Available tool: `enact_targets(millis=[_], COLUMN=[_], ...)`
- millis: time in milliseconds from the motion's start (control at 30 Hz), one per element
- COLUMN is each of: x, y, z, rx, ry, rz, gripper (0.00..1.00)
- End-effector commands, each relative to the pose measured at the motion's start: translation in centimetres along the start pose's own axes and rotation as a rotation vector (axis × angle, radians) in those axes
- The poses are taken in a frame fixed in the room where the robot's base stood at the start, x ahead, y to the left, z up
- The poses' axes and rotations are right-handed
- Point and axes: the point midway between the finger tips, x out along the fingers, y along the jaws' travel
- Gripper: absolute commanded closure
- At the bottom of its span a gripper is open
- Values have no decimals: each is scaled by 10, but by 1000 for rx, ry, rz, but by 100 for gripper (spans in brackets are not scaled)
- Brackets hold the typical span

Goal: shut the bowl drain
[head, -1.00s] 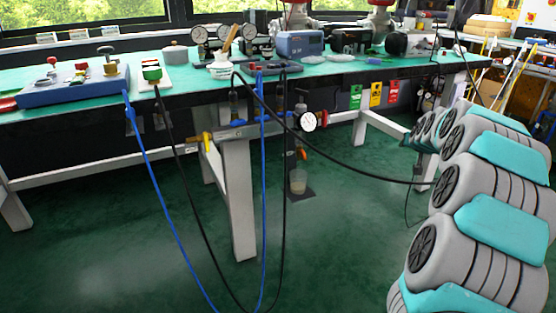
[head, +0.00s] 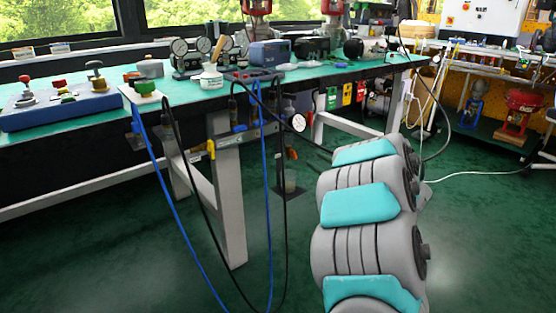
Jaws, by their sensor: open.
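Under the bench edge, a small orange-red part (head: 292,154), possibly the bowl drain, shows below the air-line fittings. It is too small to tell whether it is open or shut. A clear cup (head: 290,183) sits on a small dark shelf below it. A round white gauge (head: 298,122) is just above, and a yellow handle (head: 211,148) is on the left of the same rail. The filter bowl itself cannot be made out clearly. My arm fills the lower right, and my gripper is not in view.
Blue hoses (head: 167,200) and black hoses hang in loops in front of the fittings, down towards the floor. A white bench leg (head: 229,200) stands left of the cup. The green-topped bench (head: 60,130) runs across. Green floor is open at the front left.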

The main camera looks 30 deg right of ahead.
Motion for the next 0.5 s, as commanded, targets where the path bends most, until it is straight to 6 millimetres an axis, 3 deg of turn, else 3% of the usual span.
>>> enact_targets(millis=[167, 500], x=[-5, 44], y=[-13, -14], z=[3, 2], rx=[28, 25], ry=[12, 13], rz=[-38, -37], gripper=[57, 57])
